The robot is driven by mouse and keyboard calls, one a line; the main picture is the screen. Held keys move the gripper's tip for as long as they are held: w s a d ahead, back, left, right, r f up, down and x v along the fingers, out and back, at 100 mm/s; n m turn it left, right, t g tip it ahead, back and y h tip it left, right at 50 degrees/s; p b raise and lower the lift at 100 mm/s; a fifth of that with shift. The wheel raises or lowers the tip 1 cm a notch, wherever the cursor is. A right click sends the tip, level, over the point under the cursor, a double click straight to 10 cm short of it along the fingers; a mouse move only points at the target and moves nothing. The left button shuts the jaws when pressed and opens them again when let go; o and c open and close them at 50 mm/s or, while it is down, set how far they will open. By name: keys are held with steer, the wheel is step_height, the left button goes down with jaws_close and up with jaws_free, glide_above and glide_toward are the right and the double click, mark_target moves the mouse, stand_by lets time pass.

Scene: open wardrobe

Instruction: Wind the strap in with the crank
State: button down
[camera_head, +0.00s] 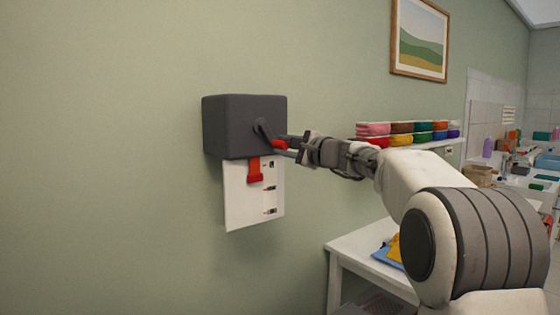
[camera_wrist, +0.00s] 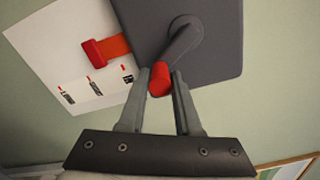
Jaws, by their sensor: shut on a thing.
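The crank also shows in the wrist view (camera_wrist: 182,42), ending in a red handle (camera_wrist: 160,78). My gripper (camera_head: 283,147) is shut on the red handle, with one finger on each side of it in the wrist view. A red strap (camera_head: 254,169) hangs a short way from the box's underside and ends in a wider red piece (camera_wrist: 95,53). It lies in front of a white panel (camera_head: 240,200) with small red and black marks.
A wall shelf (camera_head: 440,143) with stacked coloured rolls (camera_head: 405,130) is at right, behind my arm. A white table (camera_head: 345,245) with blue and yellow cloths stands below. A framed picture (camera_head: 419,40) hangs above. The wall left of the box is clear.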

steer(key=n, duration=0.1)
steer(key=n+b, duration=0.1)
steer(key=d+n, duration=0.1)
steer(key=shift+w+r, duration=0.3)
steer(key=shift+r, duration=0.05)
steer(key=r+n+b, duration=0.1)
steer(key=r+n, duration=0.2)
steer(key=n, duration=0.3)
steer(key=r+n+b, duration=0.1)
steer(key=r+n, duration=0.2)
steer(key=n, duration=0.4)
steer(key=a+r+n+b, duration=0.1)
steer(key=r+n, duration=0.1)
steer(key=n, duration=0.4)
steer(key=shift+s+a+r+n, duration=0.1)
steer(key=shift+s+r+n, duration=0.3)
steer(key=shift+s+a+r+n+b, duration=0.15)
steer(key=shift+s+a+n+b, duration=0.2)
steer(key=shift+n, duration=0.75)
steer(key=shift+s+a+r+n+b, duration=0.15)
steer(key=shift+a+n, duration=0.35)
steer(key=shift+n, duration=0.6)
steer(key=shift+s+a+r+n+b, duration=0.15)
steer(key=shift+s+a+n, duration=0.25)
steer(key=shift+n, duration=0.7)
steer(key=shift+f, duration=0.1)
